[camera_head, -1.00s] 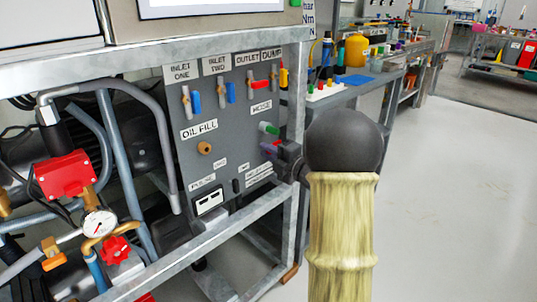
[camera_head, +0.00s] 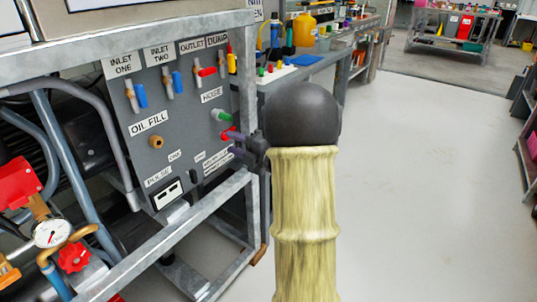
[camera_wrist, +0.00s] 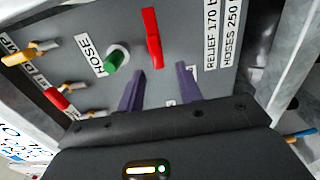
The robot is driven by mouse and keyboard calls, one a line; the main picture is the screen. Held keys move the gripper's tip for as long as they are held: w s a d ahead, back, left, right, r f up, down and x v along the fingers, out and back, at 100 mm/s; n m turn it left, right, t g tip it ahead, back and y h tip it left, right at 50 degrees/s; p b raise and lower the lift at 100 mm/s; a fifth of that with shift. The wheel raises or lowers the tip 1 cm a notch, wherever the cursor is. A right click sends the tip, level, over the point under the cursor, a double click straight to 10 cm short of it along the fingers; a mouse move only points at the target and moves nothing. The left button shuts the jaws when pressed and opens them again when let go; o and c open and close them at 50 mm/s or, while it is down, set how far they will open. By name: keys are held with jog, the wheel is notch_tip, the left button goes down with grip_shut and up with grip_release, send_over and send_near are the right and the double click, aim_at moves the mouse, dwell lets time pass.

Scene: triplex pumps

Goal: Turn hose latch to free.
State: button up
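A red lever (camera_head: 229,134), which looks like the hose latch, sits on the grey panel (camera_head: 188,135) just below a green-tipped fitting (camera_head: 221,114) by the HOSE label (camera_head: 212,95). In the wrist view the red lever (camera_wrist: 152,38) stands just ahead of the fingertips, with the green fitting (camera_wrist: 115,57) to its left. My gripper (camera_wrist: 160,70) is open, its two purple fingers apart with nothing between them. In the head view my gripper (camera_head: 240,147) is close beside the red lever at the panel's right edge. Whether the fingertips touch the panel I cannot tell.
Inlet, outlet and dump levers (camera_head: 205,72) line the panel's top. A metal frame post (camera_head: 245,85) stands beside my gripper. A pump with a gauge (camera_head: 52,232) is at the left. A workbench (camera_head: 300,75) is behind; the floor at right is clear.

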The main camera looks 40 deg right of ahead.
jog(key=p+v, duration=0.2)
jog(key=v, duration=1)
jog(key=shift+s, duration=0.4)
jog(key=shift+d, duration=0.1)
